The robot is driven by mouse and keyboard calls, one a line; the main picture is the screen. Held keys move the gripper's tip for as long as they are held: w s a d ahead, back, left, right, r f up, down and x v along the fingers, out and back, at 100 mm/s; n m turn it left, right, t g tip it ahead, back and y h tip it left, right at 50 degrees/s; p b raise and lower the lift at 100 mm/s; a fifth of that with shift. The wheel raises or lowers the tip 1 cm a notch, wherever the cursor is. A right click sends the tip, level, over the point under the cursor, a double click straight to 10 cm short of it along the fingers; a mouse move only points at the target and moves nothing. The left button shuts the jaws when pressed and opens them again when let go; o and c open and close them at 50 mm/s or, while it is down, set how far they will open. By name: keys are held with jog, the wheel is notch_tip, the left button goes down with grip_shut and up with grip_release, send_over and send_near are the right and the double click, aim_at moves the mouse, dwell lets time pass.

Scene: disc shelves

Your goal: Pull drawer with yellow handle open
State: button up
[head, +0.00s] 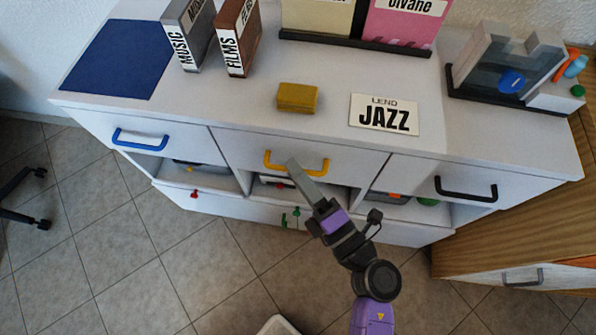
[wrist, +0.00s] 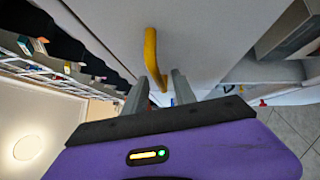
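The drawer with the yellow handle (head: 300,170) is the middle one in the top row of the white cabinet, and its front (head: 350,158) sits flush with its neighbours. The handle is a curved bar; in the wrist view it also shows (wrist: 151,52) against the white front. My gripper (head: 293,166) reaches up from below, with its grey fingers over the middle of the handle in the head view. In the wrist view my gripper (wrist: 158,85) has its two fingers apart, with one end of the handle showing between the tips. I cannot tell whether they touch it.
A blue handle (head: 140,139) is on the left drawer and a black handle (head: 466,191) on the right. A yellow block (head: 297,97) and a JAZZ card (head: 384,114) lie on the cabinet top. Open compartments are below the drawers.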

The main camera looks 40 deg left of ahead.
grip_shut()
dwell(1.4)
